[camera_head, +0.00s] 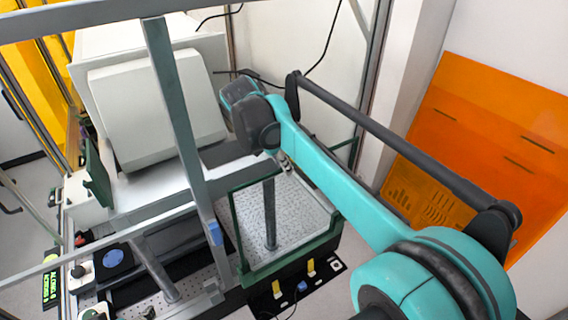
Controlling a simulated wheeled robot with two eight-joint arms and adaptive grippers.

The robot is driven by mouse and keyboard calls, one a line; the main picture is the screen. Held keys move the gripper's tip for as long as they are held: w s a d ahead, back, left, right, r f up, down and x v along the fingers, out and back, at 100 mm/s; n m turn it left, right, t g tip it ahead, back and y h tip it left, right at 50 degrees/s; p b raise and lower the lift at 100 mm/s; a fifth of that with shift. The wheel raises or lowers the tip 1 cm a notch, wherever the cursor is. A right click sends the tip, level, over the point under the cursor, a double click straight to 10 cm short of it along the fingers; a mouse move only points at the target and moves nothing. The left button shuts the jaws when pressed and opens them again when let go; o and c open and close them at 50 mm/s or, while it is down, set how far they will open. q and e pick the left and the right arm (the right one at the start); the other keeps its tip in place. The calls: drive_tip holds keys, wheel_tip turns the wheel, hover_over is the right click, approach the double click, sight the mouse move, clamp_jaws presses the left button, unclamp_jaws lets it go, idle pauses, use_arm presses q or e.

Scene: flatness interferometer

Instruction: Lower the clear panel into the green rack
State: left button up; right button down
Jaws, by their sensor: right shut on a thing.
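My right arm comes in from the lower right, bends at a dark joint near the middle, and hides much of what lies behind it. My right gripper (285,163) shows only as a small grey part beneath the arm, at the far side of the green rack (292,259). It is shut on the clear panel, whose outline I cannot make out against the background. The green rack is a dark green frame around a speckled grey plate, with a dark upright post inside. Whether the panel touches the rack cannot be told. My left gripper is not in view.
A metal frame post (178,130) and crossbars stand in front of a white boxy housing (150,105). A dark green plate (97,178) stands at the left. Yellow clips (311,267) sit on a black base before the rack. An orange panel (490,145) is at the right.

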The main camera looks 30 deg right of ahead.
drive_tip(key=shift+f+b, duration=0.75)
drive_tip(key=shift+f, duration=0.45)
drive_tip(key=c, duration=1.5)
unclamp_jaws()
drive_tip(key=shift+r, duration=0.1)
drive_tip(key=v, duration=1.2)
